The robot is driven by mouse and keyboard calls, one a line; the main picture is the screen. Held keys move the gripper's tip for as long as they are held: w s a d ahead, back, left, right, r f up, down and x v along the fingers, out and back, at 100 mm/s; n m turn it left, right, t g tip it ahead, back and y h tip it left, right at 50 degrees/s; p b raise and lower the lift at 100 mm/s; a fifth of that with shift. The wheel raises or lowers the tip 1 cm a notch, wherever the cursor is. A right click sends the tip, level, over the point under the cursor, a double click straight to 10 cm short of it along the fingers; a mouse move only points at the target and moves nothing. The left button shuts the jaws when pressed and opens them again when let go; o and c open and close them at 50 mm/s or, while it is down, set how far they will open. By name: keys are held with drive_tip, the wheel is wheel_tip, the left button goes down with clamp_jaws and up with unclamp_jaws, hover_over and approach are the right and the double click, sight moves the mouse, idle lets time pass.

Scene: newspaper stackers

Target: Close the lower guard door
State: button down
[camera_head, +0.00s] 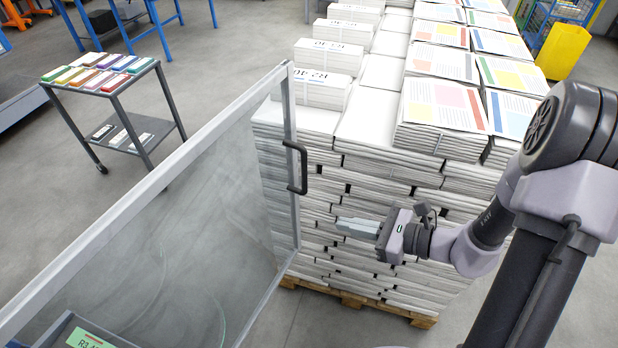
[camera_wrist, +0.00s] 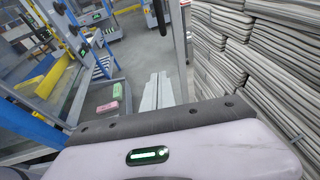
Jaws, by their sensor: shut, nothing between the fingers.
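The guard door (camera_head: 170,220) is a clear panel in a grey metal frame, standing open at the left in the head view. Its black handle (camera_head: 302,168) is on the free vertical edge, in front of the newspaper stack. My gripper (camera_head: 345,228) is shut and empty, to the right of the handle and lower, apart from it. In the wrist view my shut fingers (camera_wrist: 158,90) point along the floor, with the door's frame post (camera_wrist: 178,50) and the dark handle (camera_wrist: 162,16) just beyond. The door's hinge side is out of view.
A palletised stack of newspapers (camera_head: 385,150) stands close behind and right of my gripper. A small cart (camera_head: 110,90) with coloured blocks is at the left. A yellow bin (camera_head: 563,52) is at the far right. Grey floor is open beyond the door at left.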

sight(283, 210)
drive_tip(key=b+x, duration=0.1)
drive_tip(key=x, duration=0.3)
drive_tip(key=b+x, duration=0.1)
drive_tip(key=x, duration=0.3)
drive_tip(key=b+x, duration=0.1)
drive_tip(key=x, duration=0.4)
drive_tip(key=shift+s+a+r+b, duration=0.3)
drive_tip(key=shift+s+a+r, duration=0.05)
drive_tip(key=shift+r, duration=0.05)
drive_tip(key=shift+w+a+r, duration=0.1)
drive_tip(key=shift+w+a, duration=0.15)
drive_tip(key=shift+a, duration=0.05)
